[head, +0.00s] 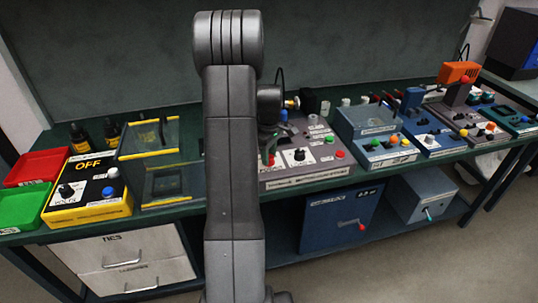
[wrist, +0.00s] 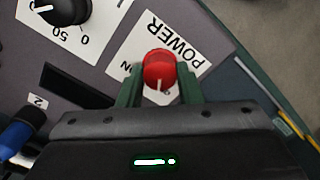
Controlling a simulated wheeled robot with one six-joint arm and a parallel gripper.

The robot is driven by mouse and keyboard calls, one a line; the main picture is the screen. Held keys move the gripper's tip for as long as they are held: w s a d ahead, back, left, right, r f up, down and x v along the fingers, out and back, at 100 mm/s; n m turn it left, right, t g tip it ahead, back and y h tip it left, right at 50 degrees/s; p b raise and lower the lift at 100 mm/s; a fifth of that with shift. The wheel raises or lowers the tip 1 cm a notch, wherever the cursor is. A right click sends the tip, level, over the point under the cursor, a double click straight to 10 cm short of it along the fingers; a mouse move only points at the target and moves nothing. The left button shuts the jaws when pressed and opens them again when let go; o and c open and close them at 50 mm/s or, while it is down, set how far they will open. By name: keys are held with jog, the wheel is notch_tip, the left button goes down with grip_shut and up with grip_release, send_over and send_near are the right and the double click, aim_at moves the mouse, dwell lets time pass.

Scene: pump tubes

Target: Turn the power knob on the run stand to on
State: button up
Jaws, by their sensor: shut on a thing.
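The power knob (wrist: 159,66) is a round red knob with a white pointer mark, on a white label reading POWER, in the wrist view. The pointer mark faces down toward my gripper's body. My gripper (wrist: 160,84) has its green fingers on both sides of the knob, shut on it. The run stand (head: 312,164) is the grey panel right of my arm in the head view. There my arm hides the stand's left part.
A black dial (wrist: 64,8) and a blue part (wrist: 15,137) lie left of the knob in the wrist view. In the head view, a yellow-and-black OFF box (head: 88,211) stands left, and blue-grey units (head: 432,137) stand right along the green bench.

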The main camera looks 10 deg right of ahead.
jog(key=m, duration=0.4)
jog(key=shift+m, duration=0.3)
jog(key=m, duration=0.3)
jog(key=shift+m+b, duration=0.3)
jog(key=shift+m, duration=0.1)
jog(key=m, duration=0.3)
jog(key=shift+m, duration=2)
jog(key=o, duration=1)
jog(key=shift+r, duration=0.1)
